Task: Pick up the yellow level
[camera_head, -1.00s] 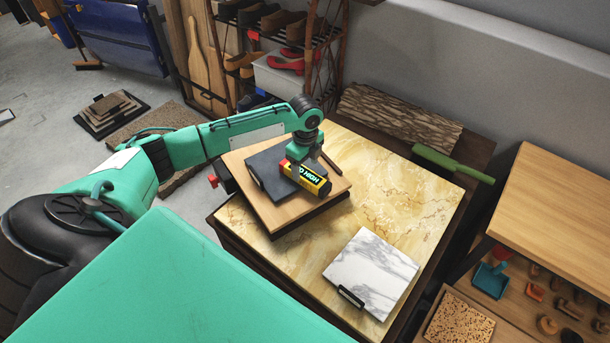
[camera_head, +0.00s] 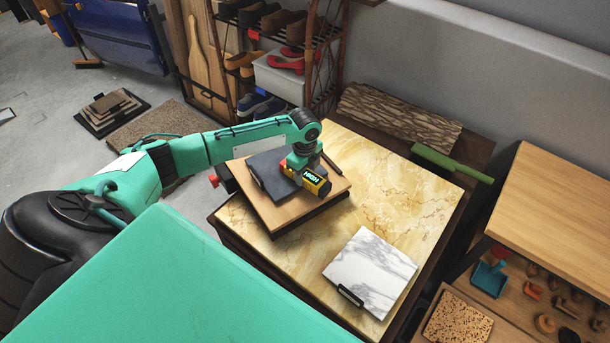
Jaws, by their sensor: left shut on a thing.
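I cannot tell whether the level still touches the board. My right gripper is not in view.
A white marble board (camera_head: 372,272) with a black handle lies on the yellow marble table top (camera_head: 390,190). A green-handled tool (camera_head: 452,163) lies behind at the right. A wooden cabinet (camera_head: 560,200) stands to the right.

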